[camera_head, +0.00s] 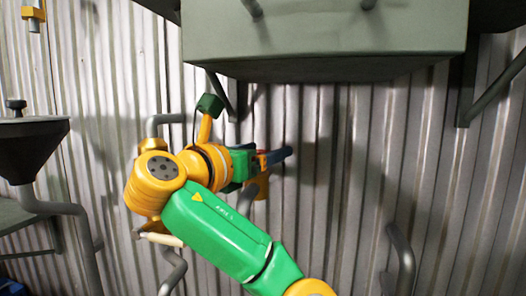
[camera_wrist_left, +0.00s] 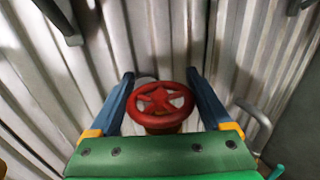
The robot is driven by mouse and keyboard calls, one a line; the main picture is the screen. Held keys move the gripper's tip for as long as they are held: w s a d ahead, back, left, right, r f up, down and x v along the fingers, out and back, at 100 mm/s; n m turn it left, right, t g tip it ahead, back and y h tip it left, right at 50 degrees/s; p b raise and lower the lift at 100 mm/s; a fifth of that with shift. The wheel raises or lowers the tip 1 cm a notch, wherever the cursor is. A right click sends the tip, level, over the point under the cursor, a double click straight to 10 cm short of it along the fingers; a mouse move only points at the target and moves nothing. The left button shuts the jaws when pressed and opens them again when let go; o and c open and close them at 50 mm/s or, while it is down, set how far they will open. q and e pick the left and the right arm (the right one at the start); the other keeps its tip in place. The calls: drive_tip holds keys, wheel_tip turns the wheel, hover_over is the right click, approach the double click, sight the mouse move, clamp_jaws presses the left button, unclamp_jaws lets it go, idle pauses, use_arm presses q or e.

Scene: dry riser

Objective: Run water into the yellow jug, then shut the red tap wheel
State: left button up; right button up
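The red tap wheel (camera_wrist_left: 160,112) sits between the two blue fingers of my left gripper (camera_wrist_left: 162,84) in the left wrist view. The fingers stand wide apart, one on each side of the rim; whether they touch it is hard to tell. In the head view my left gripper (camera_head: 275,158) points right along the corrugated wall, and a small yellow-orange piece (camera_head: 262,186) shows just below it; I cannot tell what it is. The wheel is mostly hidden there. I cannot make out the yellow jug in either view. My right gripper is out of view.
A grey-green box (camera_head: 325,66) overhangs the arm from above, with brackets on the wall. A dark funnel (camera_head: 32,145) and pipe stand at the left. A brass fitting (camera_head: 34,15) hangs at top left. A grey pipe (camera_head: 402,258) stands at lower right.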

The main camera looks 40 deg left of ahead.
use_arm(q)
drive_tip(key=shift+o, duration=0.9)
drive_tip(key=s+d+b, duration=0.1)
drive_tip(key=s, duration=0.6)
drive_tip(key=shift+b, duration=0.35)
drive_tip(key=shift+d, duration=0.1)
